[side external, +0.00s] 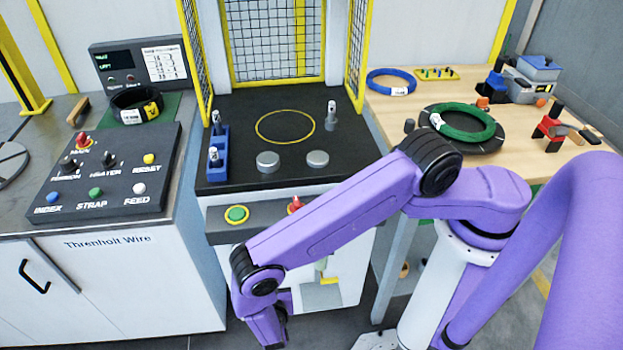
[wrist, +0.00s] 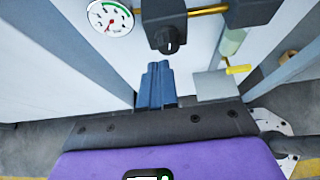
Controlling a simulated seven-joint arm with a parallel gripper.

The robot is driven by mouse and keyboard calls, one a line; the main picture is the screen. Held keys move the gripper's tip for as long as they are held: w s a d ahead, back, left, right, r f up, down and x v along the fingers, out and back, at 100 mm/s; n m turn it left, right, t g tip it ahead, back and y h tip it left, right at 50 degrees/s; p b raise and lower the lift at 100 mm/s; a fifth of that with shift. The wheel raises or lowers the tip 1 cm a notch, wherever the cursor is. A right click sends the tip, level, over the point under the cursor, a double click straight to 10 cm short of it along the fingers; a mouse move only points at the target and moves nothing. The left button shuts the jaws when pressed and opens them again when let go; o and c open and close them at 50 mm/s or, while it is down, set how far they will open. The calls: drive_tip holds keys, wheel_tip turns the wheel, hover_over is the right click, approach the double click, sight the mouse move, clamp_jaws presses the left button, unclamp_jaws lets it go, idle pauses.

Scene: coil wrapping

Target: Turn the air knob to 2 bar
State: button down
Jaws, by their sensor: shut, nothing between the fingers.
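The air knob (wrist: 168,38) is black with a pale mark on its face, under a dark block on a brass pipe, near the top of the wrist view. A round white gauge (wrist: 110,17) with a green arc hangs to its left; its needle and numbers are too small to read. In the side view my gripper (side external: 272,335) hangs low in front of the machine. The knob and gauge are hidden behind my arm there.
A pale green cylinder (wrist: 233,42) and a yellow lever (wrist: 238,69) over a grey box (wrist: 214,85) are right of the knob. Above, the machine front carries a green button (side external: 237,214) and a red button (side external: 295,205). A white cabinet (side external: 125,280) stands to the left.

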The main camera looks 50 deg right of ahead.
drive_tip(key=w+d, duration=0.3)
drive_tip(key=d, duration=0.2)
drive_tip(key=shift+d+f, duration=0.2)
idle(0.9)
drive_tip(key=shift+w+a+f, duration=0.15)
drive_tip(key=shift+w, duration=0.05)
idle(1.0)
drive_tip(key=s+a, duration=0.4)
drive_tip(key=shift+a+r, duration=0.15)
drive_tip(key=shift+r, duration=0.25)
idle(0.5)
drive_tip(key=shift+r, duration=0.1)
